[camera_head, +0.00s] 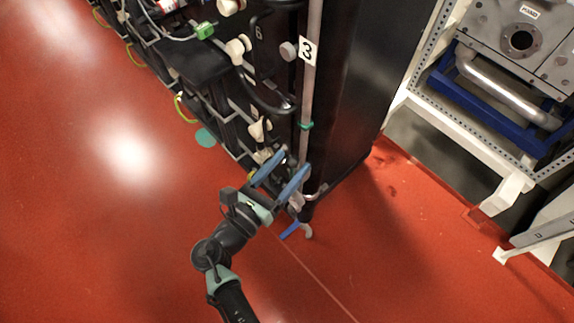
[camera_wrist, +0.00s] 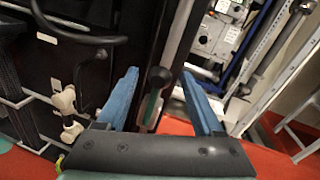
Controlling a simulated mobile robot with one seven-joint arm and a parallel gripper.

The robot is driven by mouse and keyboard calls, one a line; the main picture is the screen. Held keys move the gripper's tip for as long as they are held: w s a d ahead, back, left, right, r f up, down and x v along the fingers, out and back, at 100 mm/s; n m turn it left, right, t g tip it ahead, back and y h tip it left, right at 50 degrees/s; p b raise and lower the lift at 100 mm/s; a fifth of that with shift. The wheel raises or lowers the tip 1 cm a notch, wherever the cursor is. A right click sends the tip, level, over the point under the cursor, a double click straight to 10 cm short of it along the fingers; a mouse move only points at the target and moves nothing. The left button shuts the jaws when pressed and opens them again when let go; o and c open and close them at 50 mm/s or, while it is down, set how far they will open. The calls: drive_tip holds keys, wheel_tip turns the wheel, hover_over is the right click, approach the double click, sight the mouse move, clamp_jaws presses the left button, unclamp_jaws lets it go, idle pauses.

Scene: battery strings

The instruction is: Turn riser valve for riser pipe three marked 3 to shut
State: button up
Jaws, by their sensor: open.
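The riser pipe (camera_head: 305,108) is a grey upright pipe on the corner of the black rack. A white plate marked 3 (camera_head: 308,51) is on its upper part, and a green band sits lower down. My gripper (camera_head: 295,160) has its blue fingers apart near the pipe's lower part, partly hiding it. A blue lever (camera_head: 291,229) with a grey end shows just below my gripper, near the pipe's foot; I cannot tell its exact join to the pipe. In the wrist view a dark round knob (camera_wrist: 159,77) appears between the open fingers, with no visible contact.
The black rack (camera_head: 345,90) carries several cream knobs (camera_head: 238,48), cables and hoses left of the pipe. A white frame (camera_head: 470,140) with a metal unit and blue base stands at right. The red floor is clear at left and in front.

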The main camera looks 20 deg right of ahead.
clamp_jaws()
idle(0.3)
idle(1.1)
